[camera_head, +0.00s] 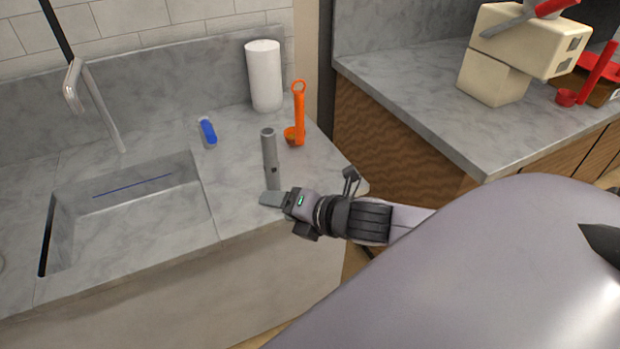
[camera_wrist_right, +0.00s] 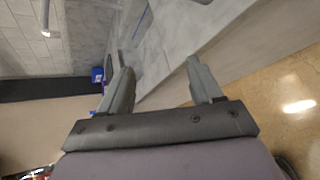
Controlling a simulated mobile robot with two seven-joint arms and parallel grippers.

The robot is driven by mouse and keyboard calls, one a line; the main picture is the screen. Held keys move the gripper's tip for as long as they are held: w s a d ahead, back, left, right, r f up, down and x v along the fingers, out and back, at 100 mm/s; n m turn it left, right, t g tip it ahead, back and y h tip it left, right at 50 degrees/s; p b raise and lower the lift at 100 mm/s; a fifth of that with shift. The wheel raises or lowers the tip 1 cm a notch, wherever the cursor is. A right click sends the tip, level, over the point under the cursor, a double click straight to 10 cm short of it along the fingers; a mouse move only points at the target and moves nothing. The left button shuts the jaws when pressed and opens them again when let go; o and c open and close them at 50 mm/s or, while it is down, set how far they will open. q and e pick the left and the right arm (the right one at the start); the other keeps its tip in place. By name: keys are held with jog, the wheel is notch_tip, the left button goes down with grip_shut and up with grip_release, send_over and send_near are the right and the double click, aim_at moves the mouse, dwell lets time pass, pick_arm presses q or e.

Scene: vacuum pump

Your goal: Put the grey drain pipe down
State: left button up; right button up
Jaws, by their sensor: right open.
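The grey drain pipe (camera_head: 269,150) is a short grey cylinder standing upright on the marble counter, to the right of the sink. My right gripper (camera_head: 272,192) is at the counter's front edge, just in front of the pipe's lower end, and partly hides it. In the right wrist view my right gripper (camera_wrist_right: 160,85) has its two fingers wide apart with nothing held between them. I cannot make out the pipe in that view. Whether the fingers touch the pipe is unclear. My left gripper is out of view.
An orange tool (camera_head: 299,115), a paper towel roll (camera_head: 264,76) and a blue-and-white item (camera_head: 208,132) stand or lie behind the pipe. The sink (camera_head: 130,215) is at left. A cream machine (camera_head: 520,50) sits on the right counter (camera_head: 430,110) across a gap.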

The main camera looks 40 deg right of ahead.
jog(key=s+a+f+m+g, duration=0.1)
jog(key=s+a+f+m, duration=0.1)
jog(key=s+f+m, duration=0.5)
jog(key=s+a+f+m, duration=0.3)
jog(key=s+f+m, duration=0.4)
jog(key=m, duration=1)
notch_tip(320, 180, down, 3)
jog(key=shift+s+a+f+g+h, duration=0.1)
jog(key=shift+s+a+g+h, duration=0.1)
jog(key=shift+s+g+h, duration=0.15)
